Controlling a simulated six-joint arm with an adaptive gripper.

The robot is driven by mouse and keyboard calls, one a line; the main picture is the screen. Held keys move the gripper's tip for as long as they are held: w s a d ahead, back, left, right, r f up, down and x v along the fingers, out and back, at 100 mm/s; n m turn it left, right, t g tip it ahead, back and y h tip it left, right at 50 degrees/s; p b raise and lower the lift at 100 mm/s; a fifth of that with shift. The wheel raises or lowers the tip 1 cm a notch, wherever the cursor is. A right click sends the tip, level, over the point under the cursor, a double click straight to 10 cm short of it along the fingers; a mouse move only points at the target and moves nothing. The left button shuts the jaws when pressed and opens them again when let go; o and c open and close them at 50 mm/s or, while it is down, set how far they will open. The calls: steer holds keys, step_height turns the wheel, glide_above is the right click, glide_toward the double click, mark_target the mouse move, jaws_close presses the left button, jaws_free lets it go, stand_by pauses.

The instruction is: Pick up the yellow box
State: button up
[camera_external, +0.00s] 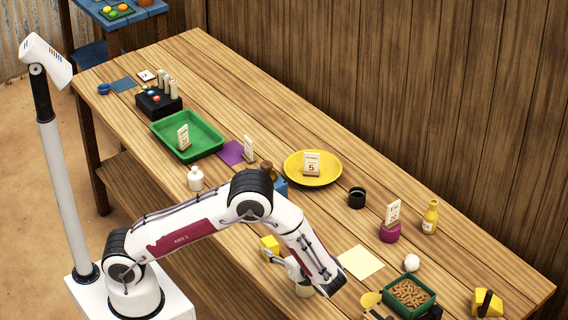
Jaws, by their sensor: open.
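My gripper (283,262) is open, low over the table at the end of the arm. One finger is close to the lower right side of the yellow box; I cannot tell whether they touch. The gripper's far details are small and partly hidden by the wrist. Another yellow block (487,302) with a black piece on it stands at the right end of the table.
A pale cylinder (304,290) is right below the gripper. A cream sheet (360,262), a green tray of brown pieces (431,303) and a white ball (411,262) lie to the right. A yellow plate (332,170) and a green tray (205,147) are further back.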

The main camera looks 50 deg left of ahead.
mark_target(273, 245)
steer(key=shift+x, duration=1.05)
steer(key=shift+a, duration=0.1)
steer(key=shift+s+x, duration=0.15)
steer(key=shift+x, duration=1.1)
steer(key=shift+s+x, duration=0.15)
steer(key=shift+x, duration=1.1)
steer(key=c, duration=1.2)
